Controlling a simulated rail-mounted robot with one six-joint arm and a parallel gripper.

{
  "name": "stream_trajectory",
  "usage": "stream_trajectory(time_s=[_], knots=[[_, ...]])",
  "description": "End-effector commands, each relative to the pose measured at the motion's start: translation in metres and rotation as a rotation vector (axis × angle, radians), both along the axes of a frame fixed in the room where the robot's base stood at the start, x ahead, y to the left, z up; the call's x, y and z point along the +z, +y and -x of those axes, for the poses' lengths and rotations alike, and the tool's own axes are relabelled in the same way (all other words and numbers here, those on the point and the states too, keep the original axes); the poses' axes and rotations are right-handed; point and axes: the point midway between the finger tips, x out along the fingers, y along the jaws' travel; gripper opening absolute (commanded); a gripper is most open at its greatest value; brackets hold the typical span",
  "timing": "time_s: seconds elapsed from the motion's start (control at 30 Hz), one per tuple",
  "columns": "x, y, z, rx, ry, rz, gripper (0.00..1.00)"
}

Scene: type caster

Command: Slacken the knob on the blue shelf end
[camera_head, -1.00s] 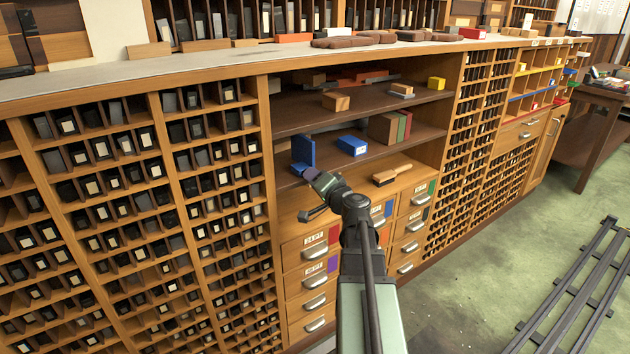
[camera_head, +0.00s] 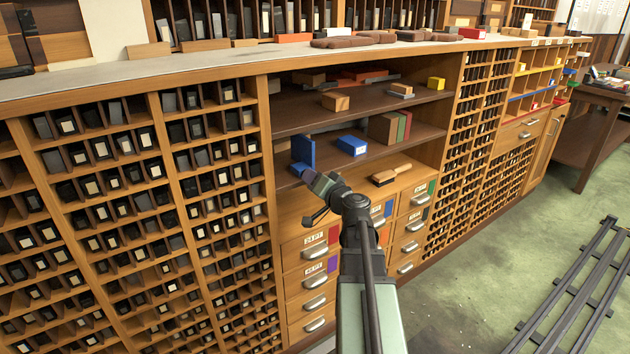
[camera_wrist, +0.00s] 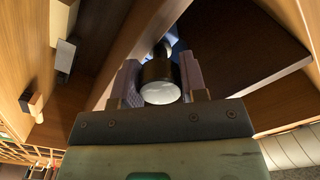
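The blue shelf end (camera_head: 303,151) stands upright at the left end of the middle shelf, beside the wooden divider. In the wrist view, a dark cylindrical knob (camera_wrist: 160,72) with a pale round end face sits between the two purple-padded fingers of my gripper (camera_wrist: 161,66). The pads lie against both sides of the knob, with no clear gap. A sliver of the blue shelf end (camera_wrist: 176,46) shows behind it. In the head view my gripper (camera_head: 309,178) is at the lower front of the blue shelf end and hides the knob.
A blue box (camera_head: 352,146) and upright book-like blocks (camera_head: 390,127) stand further right on the same shelf. A wooden-handled brush (camera_head: 391,174) lies near the front below. Labelled drawers (camera_head: 315,268) are under my gripper. The upper shelf (camera_head: 350,106) lies above.

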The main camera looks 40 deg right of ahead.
Motion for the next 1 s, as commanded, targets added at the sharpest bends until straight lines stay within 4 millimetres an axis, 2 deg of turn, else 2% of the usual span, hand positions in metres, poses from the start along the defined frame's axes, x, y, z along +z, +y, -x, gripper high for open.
stream_trajectory(time_s=[0.03,0.17,0.47,0.57,0.83,1.0], knots=[[0.001,0.000,-0.001,0.001,-0.001,-0.002,0.45],[0.001,0.000,-0.001,0.001,-0.001,-0.001,0.65],[0.000,0.000,0.003,0.000,0.000,-0.001,0.65],[0.000,0.002,0.017,-0.001,0.000,-0.001,0.65],[0.000,0.009,0.084,-0.002,-0.001,-0.001,0.65],[0.000,0.011,0.105,-0.001,-0.001,-0.001,0.65]])
